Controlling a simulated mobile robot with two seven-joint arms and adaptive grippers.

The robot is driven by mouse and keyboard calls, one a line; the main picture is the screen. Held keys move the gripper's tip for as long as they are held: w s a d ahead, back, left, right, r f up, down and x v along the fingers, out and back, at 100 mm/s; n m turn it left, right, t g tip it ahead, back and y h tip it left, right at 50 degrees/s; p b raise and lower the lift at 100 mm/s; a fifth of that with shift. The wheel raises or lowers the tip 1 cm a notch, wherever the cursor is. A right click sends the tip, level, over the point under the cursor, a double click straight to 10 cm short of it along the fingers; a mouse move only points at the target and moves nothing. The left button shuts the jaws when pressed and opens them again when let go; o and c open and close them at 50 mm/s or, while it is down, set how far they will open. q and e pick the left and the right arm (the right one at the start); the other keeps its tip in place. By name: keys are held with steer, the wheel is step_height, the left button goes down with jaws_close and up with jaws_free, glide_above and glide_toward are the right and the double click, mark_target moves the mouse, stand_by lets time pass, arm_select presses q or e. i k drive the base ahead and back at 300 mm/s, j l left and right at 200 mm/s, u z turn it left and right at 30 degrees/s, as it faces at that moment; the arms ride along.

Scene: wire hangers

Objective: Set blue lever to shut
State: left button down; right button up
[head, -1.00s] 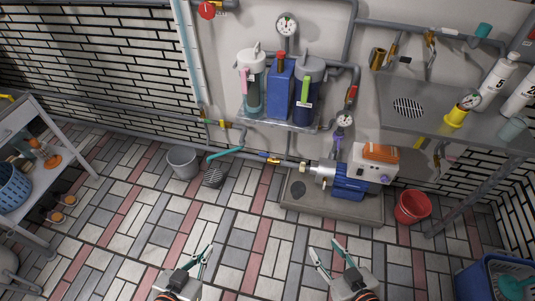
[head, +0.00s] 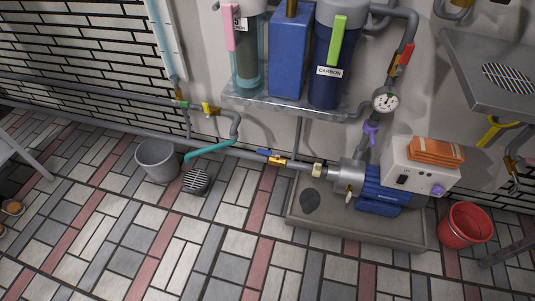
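The blue lever (head: 264,153) sits on a brass valve (head: 278,160) in the grey pipe along the foot of the wall, left of the pump. The lever points left from the valve and looks roughly in line with the pipe. Nothing covers it. Neither of my grippers shows in the head view now.
The blue pump (head: 378,190) stands on a grey plinth (head: 350,232), right of the valve. A grey bucket (head: 157,161) and a floor drain (head: 196,181) are to the left. A red bucket (head: 465,226) stands at right. Filter housings hang above. The tiled floor in front is clear.

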mark_target(259, 150)
steer(key=i+z, duration=0.35)
steer(key=i+j+z, duration=0.35)
steer(key=i, duration=0.2)
steer(key=l, duration=0.1)
